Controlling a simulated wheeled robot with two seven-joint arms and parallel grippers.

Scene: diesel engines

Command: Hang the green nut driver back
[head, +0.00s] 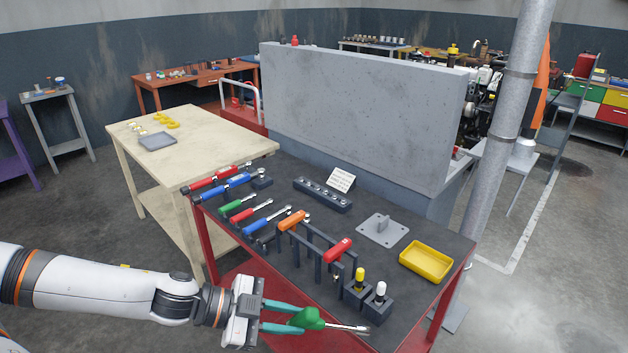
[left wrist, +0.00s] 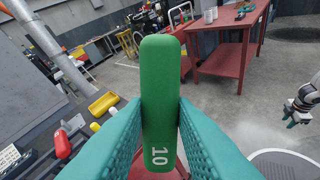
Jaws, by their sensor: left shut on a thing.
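The green nut driver (head: 308,319) is held in my left gripper (head: 292,318) at the cart's near front edge. Its metal shaft points right and lies roughly level. In the left wrist view the green handle (left wrist: 161,100), marked 10, is between the two teal fingers. A dark rack (head: 318,263) with several uprights stands on the cart, above and beyond the gripper. An orange-handled driver (head: 292,220) and a red-handled driver (head: 338,250) rest on it, with empty uprights between them. My right gripper (left wrist: 300,108) shows small at the right of the left wrist view; its jaws are unclear.
Yellow-topped (head: 359,276) and white-topped (head: 380,289) pieces stand in dark blocks right of the rack. A yellow tray (head: 426,262) and a grey plate with a post (head: 383,229) lie beyond.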

